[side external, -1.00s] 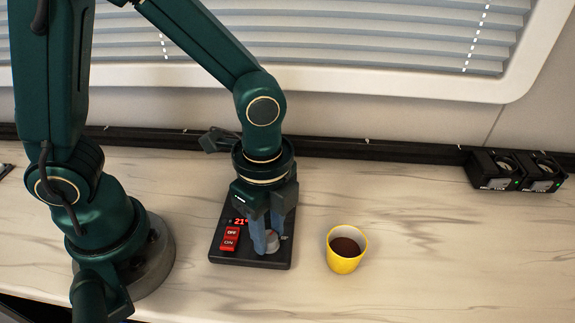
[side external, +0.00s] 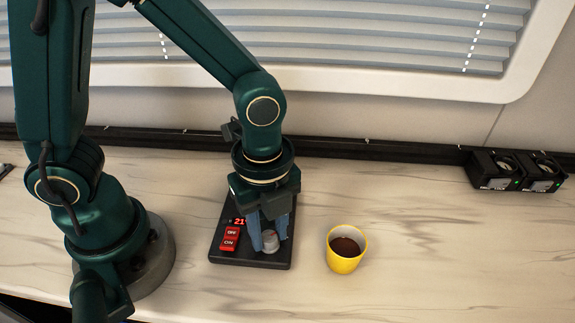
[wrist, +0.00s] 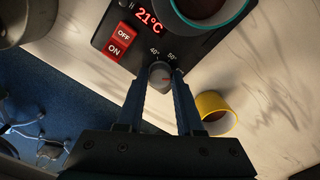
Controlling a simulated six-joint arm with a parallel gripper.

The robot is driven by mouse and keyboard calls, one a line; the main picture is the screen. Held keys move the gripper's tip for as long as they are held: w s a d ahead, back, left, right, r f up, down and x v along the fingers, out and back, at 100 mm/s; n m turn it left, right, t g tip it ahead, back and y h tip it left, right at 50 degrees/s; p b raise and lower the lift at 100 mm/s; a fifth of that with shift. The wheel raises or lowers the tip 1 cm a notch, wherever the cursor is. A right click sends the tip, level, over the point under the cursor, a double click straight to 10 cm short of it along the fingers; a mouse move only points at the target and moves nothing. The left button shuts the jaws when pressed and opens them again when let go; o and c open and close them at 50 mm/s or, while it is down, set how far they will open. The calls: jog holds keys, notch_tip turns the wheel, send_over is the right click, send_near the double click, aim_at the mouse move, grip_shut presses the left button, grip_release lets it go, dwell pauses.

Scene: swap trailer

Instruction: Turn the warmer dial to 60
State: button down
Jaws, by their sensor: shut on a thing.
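The warmer (side external: 222,258) is a dark flat unit on the counter. It has a red display reading 21 °C, which is clearer in the wrist view (wrist: 149,17), and red OFF and ON switches (side external: 230,238). The grey dial (side external: 270,243) with a red mark sits at its front right. In the wrist view the dial (wrist: 159,75) has 40° and 50° labels beyond it; a 60° label is not visible. My gripper (wrist: 160,80) points down with its blue fingers on both sides of the dial, shut on it.
A yellow cup of dark liquid (side external: 345,262) stands just right of the warmer. A teal-rimmed mug (wrist: 207,22) is at the warmer's far part, hidden in the side view. Black devices (side external: 515,170) sit at the back right. The counter between is clear.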

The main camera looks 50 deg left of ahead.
aim_at(269, 237)
jog(key=c, duration=0.5)
grip_release()
jog(key=shift+c, duration=0.2)
jog(key=shift+r, duration=2.55)
